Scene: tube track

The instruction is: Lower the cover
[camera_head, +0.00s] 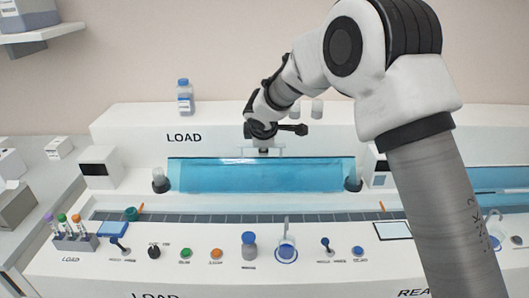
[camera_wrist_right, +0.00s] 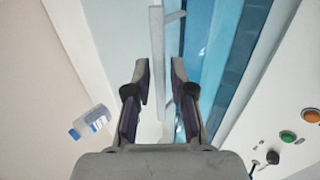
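The cover (camera_head: 262,176) is a translucent blue panel, standing raised at the back of the LOAD station between two dark-based posts. It also fills the upper middle of the right wrist view (camera_wrist_right: 235,50). Its pale bar handle (camera_wrist_right: 157,30) runs along the cover's top edge. My right gripper (camera_wrist_right: 159,68) is open, with one finger on each side of the handle's line; I cannot tell whether either finger touches it. In the head view my right gripper (camera_head: 264,148) is small and partly hidden at the cover's top edge. My left gripper is not in view.
A track (camera_head: 230,216) runs in front of the cover. The front panel holds buttons, switches and a blue-capped bottle (camera_head: 249,245). A rack of capped tubes (camera_head: 72,238) stands at the left. Another bottle (camera_head: 184,98) stands on the back ledge. My right arm hides part of the right side.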

